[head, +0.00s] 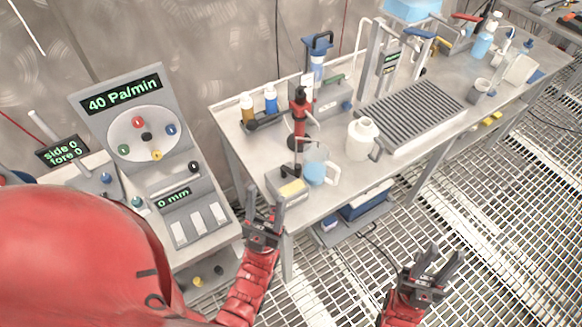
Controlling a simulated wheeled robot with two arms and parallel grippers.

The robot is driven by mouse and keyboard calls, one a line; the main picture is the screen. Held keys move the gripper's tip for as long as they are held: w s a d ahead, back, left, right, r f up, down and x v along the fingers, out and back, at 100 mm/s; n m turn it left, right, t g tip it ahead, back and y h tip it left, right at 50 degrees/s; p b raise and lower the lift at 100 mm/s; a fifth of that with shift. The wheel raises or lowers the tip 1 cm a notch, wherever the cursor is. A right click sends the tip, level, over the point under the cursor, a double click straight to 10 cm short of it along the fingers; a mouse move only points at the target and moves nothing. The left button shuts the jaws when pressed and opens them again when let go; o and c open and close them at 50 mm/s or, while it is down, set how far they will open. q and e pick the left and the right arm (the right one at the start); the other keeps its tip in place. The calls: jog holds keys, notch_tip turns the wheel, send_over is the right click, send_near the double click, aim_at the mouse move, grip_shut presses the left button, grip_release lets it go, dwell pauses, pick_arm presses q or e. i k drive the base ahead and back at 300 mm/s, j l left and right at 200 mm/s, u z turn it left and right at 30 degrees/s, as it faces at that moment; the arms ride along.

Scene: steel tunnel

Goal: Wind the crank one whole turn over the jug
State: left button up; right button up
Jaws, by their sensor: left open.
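A clear jug (315,172) with blue in it stands at the near left part of the steel bench. A white jug-like container (361,140) with a side handle stands to its right. A red upright device (299,112) stands behind the clear jug; I cannot tell whether it bears the crank. My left gripper (265,208) is open and empty, in front of the bench's near left corner. My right gripper (444,258) is open and empty over the floor grating, apart from the bench.
A grey box with a yellow top (288,188) sits at the near left corner of the bench (335,205). A slatted grey rack (412,112) lies right of the white container. A control console (150,150) stands left. Open floor grating (490,210) lies in front.

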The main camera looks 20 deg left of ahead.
aim_at(296, 172)
jog(key=l+u, duration=0.4)
jog(key=k+l+u, duration=0.1)
jog(key=l+u, duration=0.25)
jog(key=k+l+u, duration=0.15)
jog(key=l+u, duration=0.25)
